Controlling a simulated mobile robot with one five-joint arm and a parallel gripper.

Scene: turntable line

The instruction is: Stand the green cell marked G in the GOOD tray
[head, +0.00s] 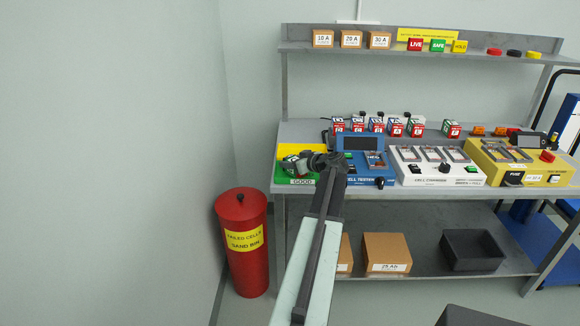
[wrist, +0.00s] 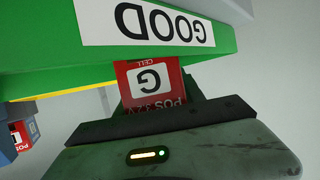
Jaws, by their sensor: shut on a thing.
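The cell marked G (wrist: 150,80) shows in the wrist view as a red face with a white G square, between the dark fingers of my gripper (wrist: 155,98). The face shown is red, not green. Its far end meets the edge of the green GOOD tray (wrist: 60,60); I cannot tell whether it touches. In the head view the GOOD tray (head: 303,181) is at the bench's left end, with my gripper (head: 297,163) over it. The held cell is hard to make out there.
A blue cell tester (head: 367,181) stands right of the tray, beside my arm. A white charger (head: 440,180) and a yellow unit (head: 535,178) are further right. Several cells (head: 396,129) line the back. A red sand bin (head: 241,265) stands left of the bench.

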